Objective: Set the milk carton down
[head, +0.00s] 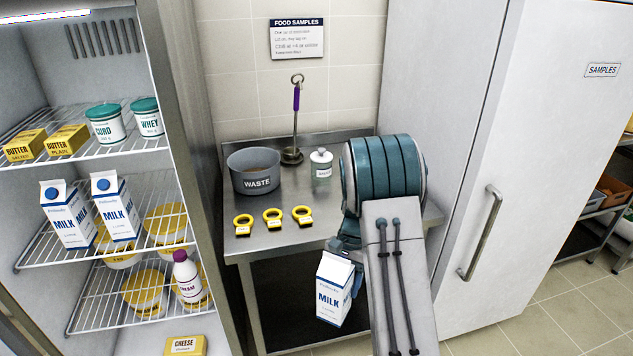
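A white and blue milk carton (333,291) hangs in front of the steel table's front edge, roughly upright. My gripper (357,278) is at the carton's right side and seems to hold it. My arm hides most of the gripper, and the fingertips do not show clearly. The carton appears off any surface, with the floor and the table's dark underside behind it. Two other milk cartons stand on the fridge's middle shelf, one at the left (66,215) and one beside it (115,207).
The steel table (283,238) bears a grey waste pot (254,170), a small jar (321,168), a ladle (295,120) and yellow rings (273,217). Its front strip is partly bare. The open fridge (175,90) is at left, a closed samples cabinet (450,150) at right.

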